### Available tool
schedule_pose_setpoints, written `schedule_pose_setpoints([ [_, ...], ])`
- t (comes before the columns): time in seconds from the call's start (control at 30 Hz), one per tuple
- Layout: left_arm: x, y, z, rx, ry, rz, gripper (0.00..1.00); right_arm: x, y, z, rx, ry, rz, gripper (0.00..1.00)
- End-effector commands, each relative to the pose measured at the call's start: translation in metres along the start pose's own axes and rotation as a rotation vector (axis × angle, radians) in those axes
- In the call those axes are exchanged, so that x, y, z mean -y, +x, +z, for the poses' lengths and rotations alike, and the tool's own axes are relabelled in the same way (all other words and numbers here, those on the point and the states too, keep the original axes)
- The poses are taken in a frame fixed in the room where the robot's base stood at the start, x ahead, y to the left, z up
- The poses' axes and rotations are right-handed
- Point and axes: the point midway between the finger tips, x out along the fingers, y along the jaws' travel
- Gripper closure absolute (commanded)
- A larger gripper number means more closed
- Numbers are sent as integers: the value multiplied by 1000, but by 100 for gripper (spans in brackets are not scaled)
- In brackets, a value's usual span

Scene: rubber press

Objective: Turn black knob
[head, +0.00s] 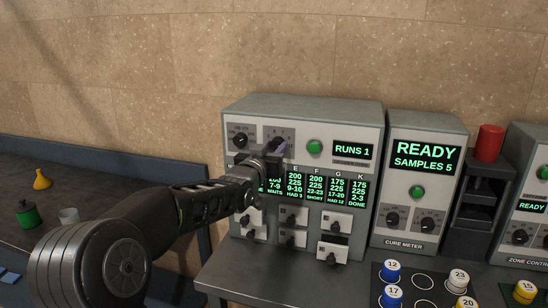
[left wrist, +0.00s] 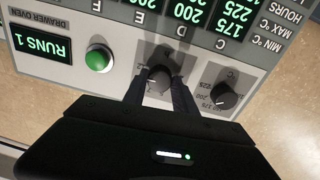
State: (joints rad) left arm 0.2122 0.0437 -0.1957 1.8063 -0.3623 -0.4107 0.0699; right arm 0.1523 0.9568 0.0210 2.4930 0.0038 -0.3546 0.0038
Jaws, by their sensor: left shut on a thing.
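The grey drawer oven (head: 300,108) has two black knobs on its upper panel. My left gripper (head: 272,158) reaches the right-hand knob (head: 278,143), next to the green button. In the left wrist view, which is upside down, the fingers of my left gripper (left wrist: 158,92) are shut on that black knob (left wrist: 159,77), one on each side. The other knob (head: 239,140) is free; it also shows in the left wrist view (left wrist: 223,95), with temperature marks around it. My arm partly hides the gripped knob in the head view. My right gripper is in no view.
A green button (head: 315,146) and a RUNS 1 display (head: 352,150) sit right of the gripped knob. Small drawers (head: 334,222) are below. A cure meter (head: 425,120) stands to the right. Numbered pots stand on a tray (head: 375,270) at the front right.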

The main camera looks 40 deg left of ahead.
Motion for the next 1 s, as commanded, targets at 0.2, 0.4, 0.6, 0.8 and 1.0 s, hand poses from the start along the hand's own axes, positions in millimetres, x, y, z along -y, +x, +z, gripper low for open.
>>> schedule_pose_setpoints([
  [0.2, 0, 0, 8, -13, -183, -1, 100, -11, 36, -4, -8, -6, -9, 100],
  [0.4, 0, 0, 8, -22, -373, -2, 100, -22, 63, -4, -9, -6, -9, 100],
  [0.6, -1, 0, 7, -31, -563, -3, 100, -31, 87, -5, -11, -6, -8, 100],
  [0.8, -1, 0, 6, -40, -754, -4, 100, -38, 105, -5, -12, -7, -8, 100],
  [1.0, -2, 0, 4, -49, -935, -6, 100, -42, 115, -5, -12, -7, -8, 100],
])
